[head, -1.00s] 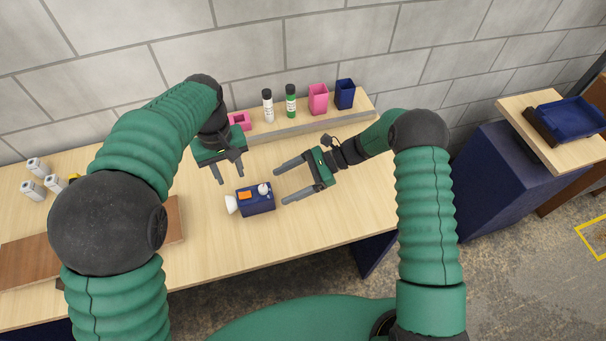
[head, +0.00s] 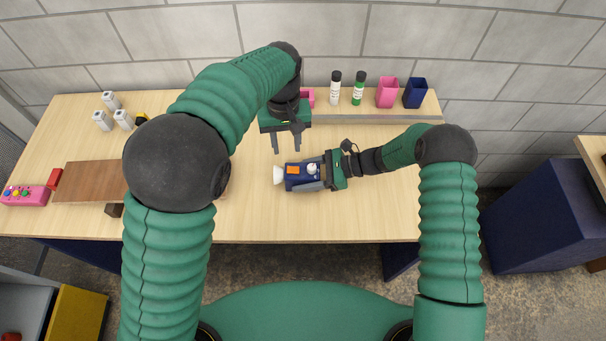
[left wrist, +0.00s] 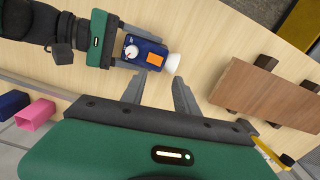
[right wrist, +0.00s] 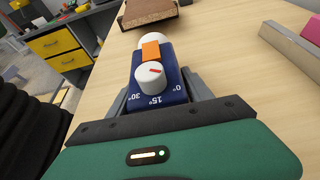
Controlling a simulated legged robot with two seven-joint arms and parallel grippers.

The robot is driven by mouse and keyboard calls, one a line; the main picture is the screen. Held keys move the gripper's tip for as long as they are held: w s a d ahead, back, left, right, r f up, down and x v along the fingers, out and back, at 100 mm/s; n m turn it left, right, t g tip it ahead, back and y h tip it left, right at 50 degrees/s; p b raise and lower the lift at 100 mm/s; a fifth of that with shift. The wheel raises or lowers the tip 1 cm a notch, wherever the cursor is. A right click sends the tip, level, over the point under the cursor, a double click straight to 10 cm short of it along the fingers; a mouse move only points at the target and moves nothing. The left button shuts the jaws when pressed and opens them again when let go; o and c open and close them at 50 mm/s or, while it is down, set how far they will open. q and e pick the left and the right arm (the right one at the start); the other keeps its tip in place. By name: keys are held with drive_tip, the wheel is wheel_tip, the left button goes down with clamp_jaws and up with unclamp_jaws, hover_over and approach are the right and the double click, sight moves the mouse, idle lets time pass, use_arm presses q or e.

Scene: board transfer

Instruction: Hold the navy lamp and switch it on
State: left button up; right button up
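The navy lamp (head: 303,180) lies on the table with its white head (head: 279,175) to the left. It has an orange patch (right wrist: 150,51) and a white knob (right wrist: 151,78) with a red pointer, beside marks 0°, 15° and 30°. My right gripper (head: 309,174) comes from the right with one finger along each side of the lamp body; I cannot tell whether they press on it. In the left wrist view the lamp (left wrist: 141,50) is beyond my left gripper's fingers. My left gripper (head: 287,148) is open and empty, just behind the lamp, apart from it.
A ledge at the back holds two bottles (head: 335,89), a pink cup (head: 387,92) and a navy cup (head: 415,93). A brown board (head: 90,182), a pink button box (head: 25,196) and several white blocks (head: 102,120) are at the left. The table right of the lamp is clear.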

use_arm(q)
drive_tip(key=shift+d, duration=0.15)
use_arm(e)
drive_tip(key=shift+d, duration=0.1)
drive_tip(key=c, duration=0.5)
use_arm(q)
drive_tip(key=shift+c, duration=0.2)
use_arm(e)
drive_tip(key=c, duration=0.6)
use_arm(q)
drive_tip(key=shift+m+y, duration=0.7)
drive_tip(key=shift+m, duration=0.1)
drive_tip(key=r, duration=0.1)
drive_tip(key=d+r, duration=0.1)
drive_tip(key=r, duration=0.1)
drive_tip(key=d+r, duration=0.1)
drive_tip(key=r, duration=0.1)
drive_tip(key=shift+w+r, duration=0.1)
clamp_jaws()
use_arm(e)
drive_tip(key=shift+c, duration=0.2)
